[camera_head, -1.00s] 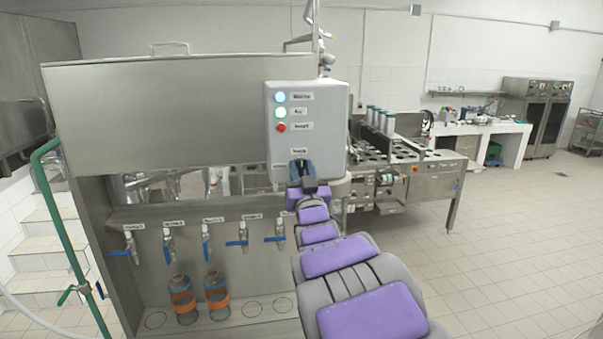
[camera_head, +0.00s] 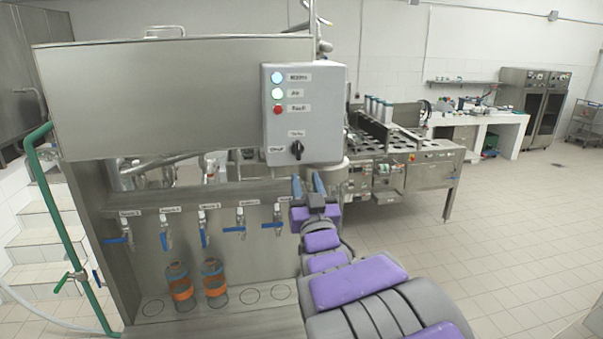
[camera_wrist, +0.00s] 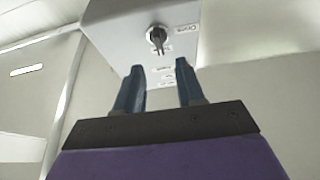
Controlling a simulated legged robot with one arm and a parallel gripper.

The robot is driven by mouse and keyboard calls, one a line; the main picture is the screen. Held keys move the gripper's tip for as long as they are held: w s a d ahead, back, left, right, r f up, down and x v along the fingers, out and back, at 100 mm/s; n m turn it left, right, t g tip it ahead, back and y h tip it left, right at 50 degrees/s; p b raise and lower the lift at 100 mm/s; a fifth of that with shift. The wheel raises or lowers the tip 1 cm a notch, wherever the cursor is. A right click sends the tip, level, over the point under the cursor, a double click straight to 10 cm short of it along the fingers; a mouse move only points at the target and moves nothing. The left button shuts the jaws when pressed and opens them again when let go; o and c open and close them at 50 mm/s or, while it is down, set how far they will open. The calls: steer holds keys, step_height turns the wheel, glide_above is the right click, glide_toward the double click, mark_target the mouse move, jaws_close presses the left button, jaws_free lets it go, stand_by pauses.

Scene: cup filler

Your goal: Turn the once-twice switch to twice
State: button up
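The once-twice switch is a black rotary knob (camera_head: 297,150) low on the front of the grey control box (camera_head: 333,115). Its pointer stands near vertical, with small labels beside and above it that are too blurred to read surely. The knob (camera_wrist: 157,38) also shows in the wrist view, beyond my fingertips. My gripper (camera_head: 308,185) is below the box, apart from the knob. In the wrist view its two blue fingers (camera_wrist: 159,75) are spread, with nothing between them.
Two lit buttons and a red button (camera_head: 278,110) sit above the knob. Several blue-handled taps (camera_head: 240,222) line the filler below left, with two orange-banded bottles (camera_head: 180,282) beneath. A slotted machine (camera_head: 420,150) stands behind right. The tiled floor at right is clear.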

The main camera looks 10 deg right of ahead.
steer(key=b+v, duration=0.7)
steer(key=b, duration=0.2)
steer(key=shift+s+f, duration=0.2)
steer(key=shift+s, duration=0.05)
